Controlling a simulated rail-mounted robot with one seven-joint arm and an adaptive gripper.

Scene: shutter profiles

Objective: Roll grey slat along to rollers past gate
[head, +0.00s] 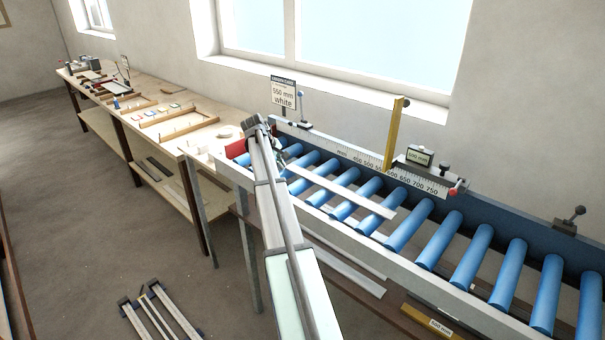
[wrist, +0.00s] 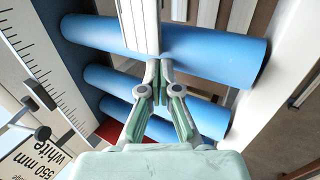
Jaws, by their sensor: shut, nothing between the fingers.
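The pale grey slat (head: 340,188) lies lengthwise on the blue rollers (head: 405,231) in the head view. Its right end is at about the yellow gate post (head: 393,140), on the near side of it. My gripper (head: 281,154) is at the slat's left end, low over the rollers, partly hidden by my arm. In the wrist view my gripper (wrist: 160,72) has its fingertips together and empty, right at the near end of the slat (wrist: 139,22). I cannot tell whether they touch it.
A millimetre scale (head: 350,154) runs along the far rail, with a stop carriage (head: 425,172) beside the gate. A sign (head: 283,92) reads 550 mm white. Rollers right of the slat are clear. A wooden bench (head: 150,105) with frames stands left; other profiles (head: 345,268) lie below the conveyor.

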